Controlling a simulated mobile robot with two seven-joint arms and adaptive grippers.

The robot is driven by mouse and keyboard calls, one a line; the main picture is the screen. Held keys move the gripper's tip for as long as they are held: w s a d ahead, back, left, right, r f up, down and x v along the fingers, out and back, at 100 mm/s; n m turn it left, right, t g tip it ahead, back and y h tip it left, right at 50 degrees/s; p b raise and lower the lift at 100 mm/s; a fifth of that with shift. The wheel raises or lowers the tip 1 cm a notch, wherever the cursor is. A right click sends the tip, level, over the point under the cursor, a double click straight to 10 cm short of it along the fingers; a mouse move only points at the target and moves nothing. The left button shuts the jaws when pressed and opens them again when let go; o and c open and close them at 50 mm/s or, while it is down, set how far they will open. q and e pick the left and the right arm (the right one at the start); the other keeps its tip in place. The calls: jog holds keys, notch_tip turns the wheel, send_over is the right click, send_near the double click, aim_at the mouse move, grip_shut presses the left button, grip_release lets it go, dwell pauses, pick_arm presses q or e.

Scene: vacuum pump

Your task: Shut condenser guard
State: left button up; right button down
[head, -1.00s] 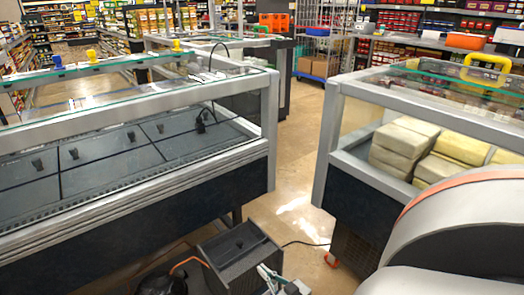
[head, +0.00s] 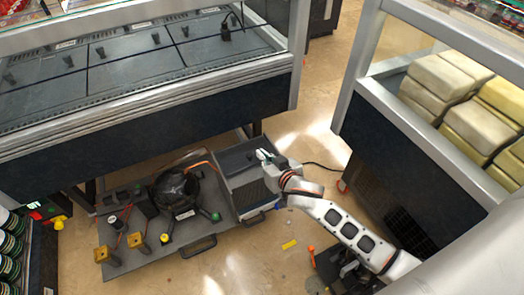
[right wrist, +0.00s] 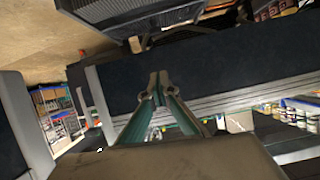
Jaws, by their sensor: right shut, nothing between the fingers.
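The grey condenser box (head: 250,194) sits at the right end of the floor plate, below the long cooler. It has a finned front and a dark upper surface (head: 240,157). I cannot clearly tell the guard from the rest of the box or how far it stands open. My right gripper (head: 264,156) is at the box's upper right side, shut and empty; I cannot tell whether it touches the box. In the right wrist view its fingertips (right wrist: 158,84) meet, and a dark finned part (right wrist: 100,18) shows beyond them. My left gripper is out of view.
The grey floor plate (head: 135,262) carries a black compressor (head: 176,190), brass-coloured valves and hoses. A yellow piece (head: 290,244) and an orange-handled tool (head: 311,254) are on the floor. A cheese cooler (head: 378,100) stands at right. Open floor lies between the coolers.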

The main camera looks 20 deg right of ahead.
jog(key=w+f, duration=0.2)
jog(key=b, duration=0.3)
send_over(253, 162)
notch_tip(253, 162, down, 3)
jog(key=shift+w+r, duration=0.15)
jog(key=shift+r, duration=0.05)
jog(key=f, duration=0.1)
jog(key=f+b, duration=0.1)
jog(key=f, duration=0.1)
jog(key=shift+s+f+b, duration=0.15)
jog(key=shift+s+b, duration=0.1)
jog(key=shift+b, duration=0.15)
jog(key=shift+f, duration=0.1)
jog(key=shift+w, duration=0.1)
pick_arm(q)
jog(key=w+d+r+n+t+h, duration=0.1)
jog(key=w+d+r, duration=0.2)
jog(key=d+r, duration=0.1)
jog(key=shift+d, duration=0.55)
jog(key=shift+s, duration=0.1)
